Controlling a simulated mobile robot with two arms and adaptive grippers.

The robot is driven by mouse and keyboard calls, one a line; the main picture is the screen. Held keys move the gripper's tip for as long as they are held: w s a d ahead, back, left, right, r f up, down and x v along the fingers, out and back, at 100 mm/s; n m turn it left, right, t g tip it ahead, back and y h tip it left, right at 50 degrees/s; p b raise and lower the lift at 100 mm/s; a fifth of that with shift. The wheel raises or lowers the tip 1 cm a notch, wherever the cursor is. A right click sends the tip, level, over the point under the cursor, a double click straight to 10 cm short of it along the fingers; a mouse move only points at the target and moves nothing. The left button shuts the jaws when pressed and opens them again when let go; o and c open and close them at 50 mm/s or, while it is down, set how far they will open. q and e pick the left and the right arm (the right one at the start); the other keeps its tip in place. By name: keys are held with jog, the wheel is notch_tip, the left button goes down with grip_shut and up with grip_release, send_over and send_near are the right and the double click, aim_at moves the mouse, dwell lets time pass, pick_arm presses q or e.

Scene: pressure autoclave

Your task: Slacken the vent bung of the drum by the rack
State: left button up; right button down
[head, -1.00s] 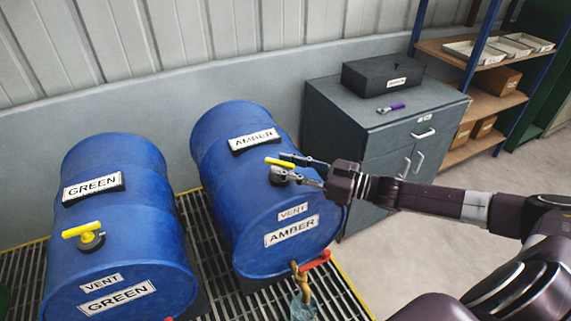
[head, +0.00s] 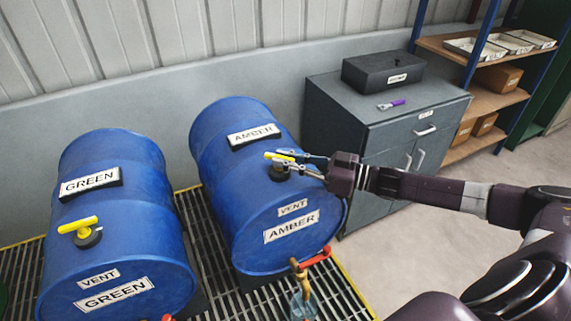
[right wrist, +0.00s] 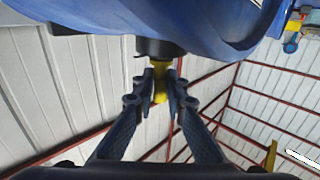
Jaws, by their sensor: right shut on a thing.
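The AMBER drum (head: 240,195) is a blue drum lying on its side, on the side of the rack. Its vent bung (head: 279,172) has a black base and a yellow T-handle (head: 279,157). My right gripper (head: 292,163) is at the bung, and its fingers are shut on the yellow handle. In the right wrist view the two fingertips (right wrist: 160,88) close on either side of the yellow handle (right wrist: 160,70), under the black base (right wrist: 159,47). My left gripper is not in view.
The GREEN drum (head: 120,240) with its own yellow-handled bung (head: 80,226) lies to the left. Both rest over a grating (head: 203,240). A red-handled tap (head: 315,257) is on the AMBER drum's front. A grey cabinet (head: 345,150) and a shelf rack (head: 490,97) stand right.

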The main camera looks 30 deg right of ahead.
jog(key=shift+w+d+n+g+y+b, duration=0.1)
jog(key=shift+w+n+g+y+b, duration=0.05)
jog(key=shift+n+g+y+b, duration=0.55)
jog(key=shift+d+n+g+y+b, duration=0.1)
jog(key=shift+n+g+y+b, duration=0.65)
jog(key=shift+g, duration=0.25)
jog(key=c, duration=1.9)
grip_release()
jog(key=shift+c, duration=0.2)
jog(key=v, duration=1.2)
